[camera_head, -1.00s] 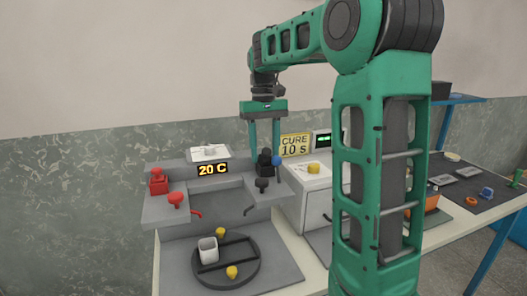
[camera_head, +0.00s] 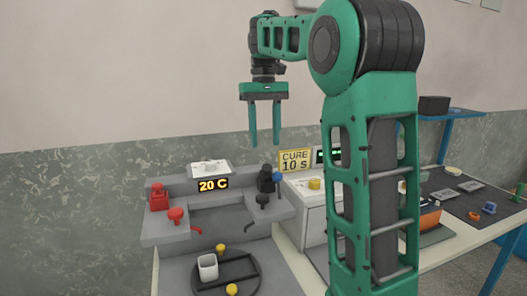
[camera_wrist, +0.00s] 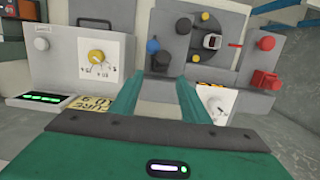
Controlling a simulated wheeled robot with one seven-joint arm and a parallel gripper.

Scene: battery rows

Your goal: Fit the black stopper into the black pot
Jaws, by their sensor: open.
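The black pot (camera_head: 266,185) stands on the right ledge of the grey station. A narrower black piece on its top looks like the black stopper (camera_head: 265,171); I cannot tell how deep it sits. In the wrist view the black pot and stopper show as one dark shape (camera_wrist: 160,63) just beyond the fingertips. My gripper (camera_head: 265,142) is open and empty, pointing down above the black pot, with a gap between fingertips and stopper. Its fingers also show in the wrist view (camera_wrist: 158,85).
A blue knob (camera_head: 277,177) is close beside the black pot, and a black lever knob (camera_head: 262,200) is in front. A red pot (camera_head: 159,198) and red lever knob (camera_head: 176,215) stand on the left ledge. Air around my gripper is clear.

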